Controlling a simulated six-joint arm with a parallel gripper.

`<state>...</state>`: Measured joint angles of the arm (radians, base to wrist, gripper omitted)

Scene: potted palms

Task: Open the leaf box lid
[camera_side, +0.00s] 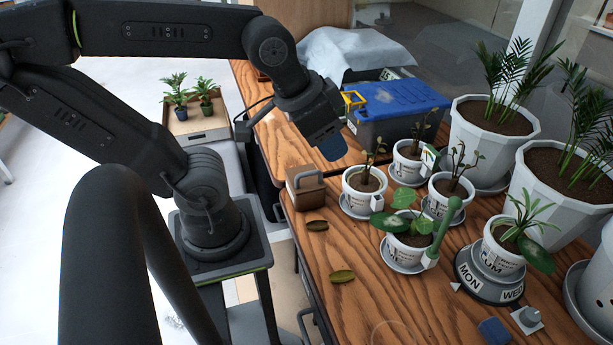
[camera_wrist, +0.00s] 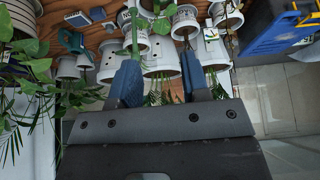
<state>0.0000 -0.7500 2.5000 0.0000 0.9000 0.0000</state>
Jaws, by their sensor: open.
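A small brown box (camera_side: 305,190) with a grey bar handle (camera_side: 310,178) on top stands near the left edge of the wooden table; its top looks closed. It appears to be the leaf box, though no label is readable. My gripper (camera_side: 331,148) is above the table, up and to the right of this box, and apart from it. The wrist view shows my gripper's blue fingers spread with nothing between them (camera_wrist: 160,76). I cannot make out the brown box in the wrist view. Two loose leaves (camera_side: 342,276) (camera_side: 317,225) lie on the table in front of the box.
A grey crate with a blue lid (camera_side: 395,97) and a yellow handle (camera_side: 353,99) stands behind my gripper. Several white potted plants (camera_side: 364,185) on saucers crowd the table to the right. Large palm pots (camera_side: 492,135) stand at the right. The front left tabletop is mostly clear.

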